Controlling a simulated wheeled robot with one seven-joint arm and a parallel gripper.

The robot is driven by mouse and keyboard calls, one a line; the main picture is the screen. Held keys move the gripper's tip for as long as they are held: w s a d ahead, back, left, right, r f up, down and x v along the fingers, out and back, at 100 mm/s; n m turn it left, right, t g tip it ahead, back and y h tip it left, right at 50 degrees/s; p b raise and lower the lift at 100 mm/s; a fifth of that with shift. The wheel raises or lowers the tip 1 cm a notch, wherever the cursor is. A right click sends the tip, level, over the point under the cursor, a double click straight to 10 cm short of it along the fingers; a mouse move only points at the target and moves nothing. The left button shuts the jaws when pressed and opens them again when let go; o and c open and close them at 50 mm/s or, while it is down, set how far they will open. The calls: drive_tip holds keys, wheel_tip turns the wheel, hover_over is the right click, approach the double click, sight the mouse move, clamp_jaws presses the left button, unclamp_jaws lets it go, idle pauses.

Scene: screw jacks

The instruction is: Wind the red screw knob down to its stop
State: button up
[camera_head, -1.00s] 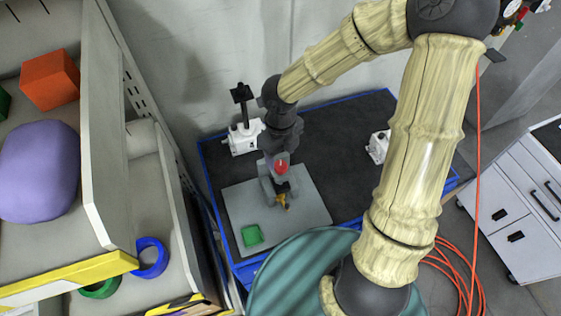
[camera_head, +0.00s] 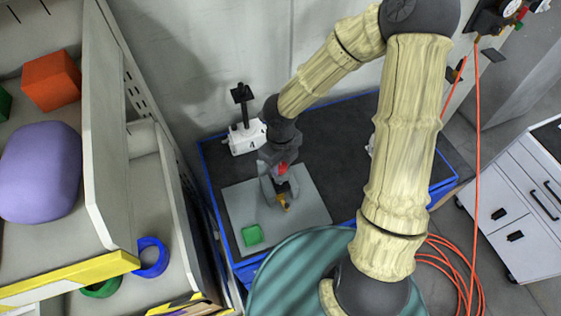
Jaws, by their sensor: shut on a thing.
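The red screw knob (camera_head: 283,168) shows between the fingers of my gripper (camera_head: 280,180), over the grey plate (camera_head: 310,205) on the dark table top. My gripper is shut on the red knob. A small yellow-orange part (camera_head: 284,203) shows just below the gripper, on the near side. The rest of the screw jack under the knob is mostly hidden by my gripper, so the gap to its stop cannot be seen.
A white device with a black post (camera_head: 245,138) stands at the table's back left. A shelf (camera_head: 110,150) with a purple object and an orange box is at the left.

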drive_tip(key=shift+m, duration=0.4)
